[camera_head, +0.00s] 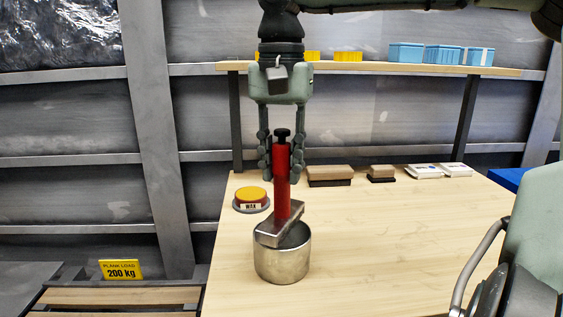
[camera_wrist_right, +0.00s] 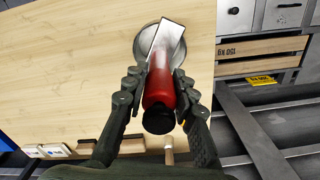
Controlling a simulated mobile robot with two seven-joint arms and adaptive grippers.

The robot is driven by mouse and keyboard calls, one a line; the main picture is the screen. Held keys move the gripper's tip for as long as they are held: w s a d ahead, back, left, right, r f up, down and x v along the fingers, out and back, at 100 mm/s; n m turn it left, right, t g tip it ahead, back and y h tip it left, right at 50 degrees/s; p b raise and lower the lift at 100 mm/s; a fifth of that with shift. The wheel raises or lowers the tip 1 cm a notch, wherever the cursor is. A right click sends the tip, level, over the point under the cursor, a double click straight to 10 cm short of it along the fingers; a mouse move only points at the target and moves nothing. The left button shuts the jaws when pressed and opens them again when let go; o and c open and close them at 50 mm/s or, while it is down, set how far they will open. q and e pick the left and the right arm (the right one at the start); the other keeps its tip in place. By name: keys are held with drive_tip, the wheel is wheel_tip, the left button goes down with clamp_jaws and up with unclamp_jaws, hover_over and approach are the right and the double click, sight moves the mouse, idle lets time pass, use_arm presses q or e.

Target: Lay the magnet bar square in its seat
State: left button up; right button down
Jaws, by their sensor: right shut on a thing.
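My right gripper (camera_head: 282,172) is shut on the red handle (camera_head: 281,188) of the magnet bar (camera_head: 279,224), which has a black knob on top. The bar is a grey metal block at the handle's lower end. It lies across the mouth of a round metal can (camera_head: 282,266), slanted in the head view and overhanging the left rim. In the right wrist view, the bar (camera_wrist_right: 168,38) crosses over the can (camera_wrist_right: 142,42). I cannot tell whether the bar touches the rim. The can's inside is mostly hidden. My left gripper is out of view.
A yellow-topped wax tin (camera_head: 251,194) stands behind the can to the left. Brown-topped blocks (camera_head: 330,172) and white packs (camera_head: 424,171) line the back of the table (camera_head: 400,240). A shelf (camera_head: 400,68) with blue boxes is above. The table right of the can is clear.

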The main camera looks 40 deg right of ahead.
drive_tip(key=shift+f, duration=0.6)
idle(1.5)
drive_tip(key=c, duration=1.1)
unclamp_jaws()
drive_tip(key=shift+c, duration=0.2)
wheel_tip(320, 180, up, 12)
